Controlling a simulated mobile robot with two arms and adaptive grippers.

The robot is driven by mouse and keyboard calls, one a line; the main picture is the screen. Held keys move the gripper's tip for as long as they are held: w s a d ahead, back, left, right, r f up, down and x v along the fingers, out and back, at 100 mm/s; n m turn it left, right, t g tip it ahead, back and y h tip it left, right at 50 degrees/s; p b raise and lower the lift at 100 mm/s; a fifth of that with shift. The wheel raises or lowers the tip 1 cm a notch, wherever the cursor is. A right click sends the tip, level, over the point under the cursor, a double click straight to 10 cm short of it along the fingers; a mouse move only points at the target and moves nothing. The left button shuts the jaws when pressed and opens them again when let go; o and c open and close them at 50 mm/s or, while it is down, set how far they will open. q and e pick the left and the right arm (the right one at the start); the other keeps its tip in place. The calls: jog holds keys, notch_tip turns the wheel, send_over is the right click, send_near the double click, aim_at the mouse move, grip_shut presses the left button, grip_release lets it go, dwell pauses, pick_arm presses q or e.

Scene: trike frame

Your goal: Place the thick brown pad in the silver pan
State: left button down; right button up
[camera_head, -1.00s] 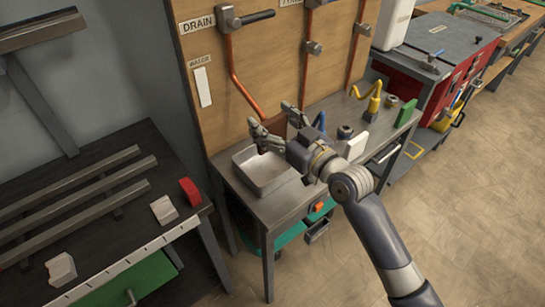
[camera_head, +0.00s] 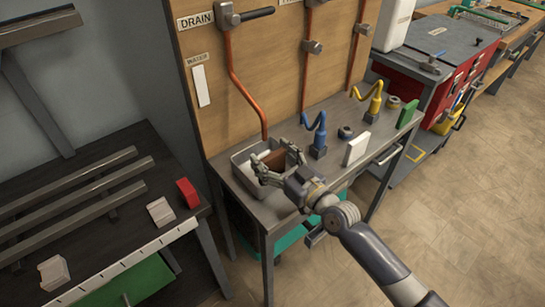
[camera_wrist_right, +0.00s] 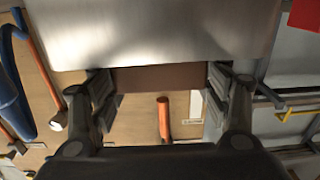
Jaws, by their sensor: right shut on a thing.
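The thick brown pad (camera_head: 274,157) is held between the fingers of my right gripper (camera_head: 271,165). In the right wrist view the pad (camera_wrist_right: 160,78) shows as a brown strip between both fingers (camera_wrist_right: 160,90). The silver pan (camera_head: 239,166) sits on the grey bench at its left end. The gripper and pad are over the pan, toward its right side; fingers hide part of the pan. I cannot tell whether the pad touches the pan floor. A broad silver surface, likely the pan (camera_wrist_right: 150,35), fills the top of the wrist view. My left gripper is not in view.
A copper pipe (camera_head: 246,105) comes down the wooden board close behind the pan. To the right on the bench stand a blue bent-arm tool (camera_head: 319,135), a white block (camera_head: 357,148) and a yellow one (camera_head: 374,98). A dark table with rails (camera_head: 80,200) is at left.

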jog(key=shift+f, duration=0.1)
jog(key=shift+f+b, duration=0.15)
jog(key=shift+b, duration=0.15)
jog(key=o, duration=0.9)
jog(key=shift+c, duration=0.2)
jog(key=shift+r+p, duration=0.35)
jog(key=shift+p, duration=0.05)
jog(key=b+v, duration=0.1)
jog(key=v, duration=1.1)
jog(key=shift+f, duration=0.1)
